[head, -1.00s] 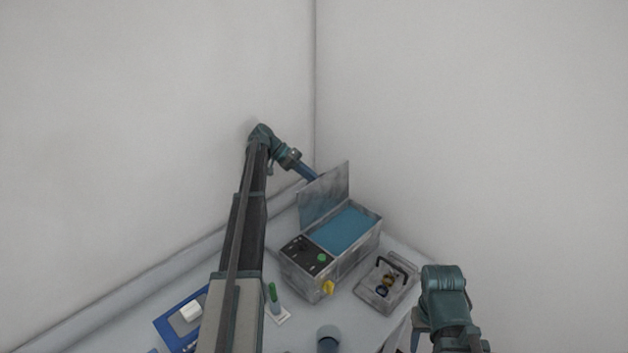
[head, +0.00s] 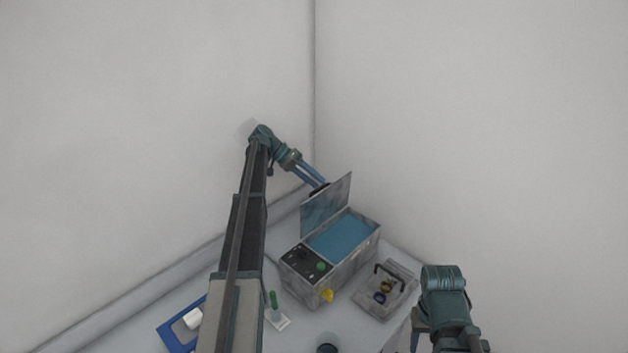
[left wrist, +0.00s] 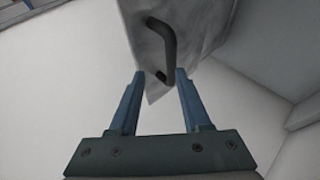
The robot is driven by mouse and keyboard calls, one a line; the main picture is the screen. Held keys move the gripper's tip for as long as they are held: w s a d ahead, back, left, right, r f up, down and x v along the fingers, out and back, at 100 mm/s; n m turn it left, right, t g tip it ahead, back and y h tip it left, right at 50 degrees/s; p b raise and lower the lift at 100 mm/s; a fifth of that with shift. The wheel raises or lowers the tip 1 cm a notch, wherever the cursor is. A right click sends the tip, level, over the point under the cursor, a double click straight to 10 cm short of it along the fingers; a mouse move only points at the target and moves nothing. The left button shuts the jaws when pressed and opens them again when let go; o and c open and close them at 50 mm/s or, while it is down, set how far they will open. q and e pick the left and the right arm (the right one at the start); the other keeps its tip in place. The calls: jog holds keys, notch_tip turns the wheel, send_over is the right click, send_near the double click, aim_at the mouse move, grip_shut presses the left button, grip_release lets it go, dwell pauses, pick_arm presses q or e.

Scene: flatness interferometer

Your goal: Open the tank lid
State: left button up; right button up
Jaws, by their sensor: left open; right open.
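The metal tank (head: 345,272) stands on the bench with its lid (head: 327,206) raised on the left side, leaning up steeply. Blue liquid (head: 342,235) shows inside the tank. In the left wrist view the lid (left wrist: 195,30) carries a dark bar handle (left wrist: 167,50). My left gripper (left wrist: 158,72) is open, with its fingertips on either side of the handle's lower end; I cannot tell whether they touch it. In the head view the left gripper (head: 318,185) is just behind the lid, its tips partly hidden. My right arm is at the lower right; its gripper's fingertips are not visible.
A tray with a dark handle (head: 385,290) and small rings sits right of the tank. A green-topped item (head: 273,300), a dark round cup (head: 327,345) and a blue tray with a white block (head: 193,318) are in front. Walls close off the back corner.

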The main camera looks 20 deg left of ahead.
pick_arm(q)
jog(key=s+d, duration=0.3)
jog(key=s, duration=0.4)
jog(key=s+d+r+p, duration=0.1)
jog(key=s+d, duration=0.2)
jog(key=s, duration=0.4)
jog(key=shift+s+d+r, duration=0.15)
jog(key=shift+d, duration=0.25)
